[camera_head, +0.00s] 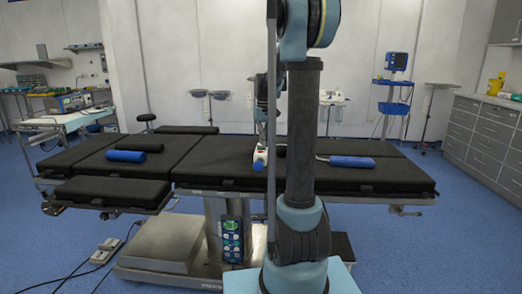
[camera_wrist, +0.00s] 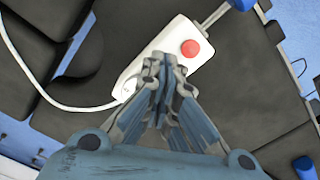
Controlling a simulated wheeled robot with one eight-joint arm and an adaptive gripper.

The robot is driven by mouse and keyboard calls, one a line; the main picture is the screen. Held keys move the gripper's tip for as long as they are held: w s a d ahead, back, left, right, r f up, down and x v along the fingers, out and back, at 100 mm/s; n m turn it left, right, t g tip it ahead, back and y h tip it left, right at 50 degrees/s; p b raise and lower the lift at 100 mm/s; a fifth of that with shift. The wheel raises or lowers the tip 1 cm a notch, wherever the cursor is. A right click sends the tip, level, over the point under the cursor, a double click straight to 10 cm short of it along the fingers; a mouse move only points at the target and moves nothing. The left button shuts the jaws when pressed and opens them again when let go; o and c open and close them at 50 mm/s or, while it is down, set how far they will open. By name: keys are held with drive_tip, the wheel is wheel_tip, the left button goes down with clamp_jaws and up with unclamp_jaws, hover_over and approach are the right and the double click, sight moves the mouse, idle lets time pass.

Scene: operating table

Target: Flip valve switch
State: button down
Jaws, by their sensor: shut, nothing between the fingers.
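A white box with a round red button lies on the black operating table pad; this valve switch body (camera_wrist: 160,42) shows in the wrist view, with the red button (camera_wrist: 190,48) toward its right end. A metal rod with a blue end (camera_wrist: 240,4) sticks out past its upper right end. A white cable leaves its lower left end. In the head view the box (camera_head: 259,160) is small, near the table's middle. My gripper (camera_wrist: 163,62) is shut and empty, its fingertips over the box's lower edge, left of the button. I cannot tell whether they touch. My arm partly hides the box in the head view.
The operating table (camera_head: 400,178) has black padded sections. Blue cylinders lie on it at left (camera_head: 126,156) and right (camera_head: 351,161). A hand control panel (camera_head: 232,242) hangs at the table's front. Drawers (camera_head: 485,140) stand at the right wall. Blue floor is clear at right.

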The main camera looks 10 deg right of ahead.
drive_tip(key=shift+f, duration=0.65)
idle(0.4)
drive_tip(key=shift+r, duration=3.5)
drive_tip(key=s+a+f+m+t, duration=0.1)
drive_tip(key=s+f, duration=0.4)
drive_tip(key=s, duration=0.9)
drive_tip(key=s+f+m+t, duration=0.1)
drive_tip(key=s+f, duration=0.3)
drive_tip(key=s, duration=1)
drive_tip(key=s+f, duration=0.8)
drive_tip(key=f, duration=0.1)
drive_tip(key=shift+s+a+f+m, duration=0.15)
drive_tip(key=shift+s+m, duration=0.15)
drive_tip(key=shift+m, duration=0.1)
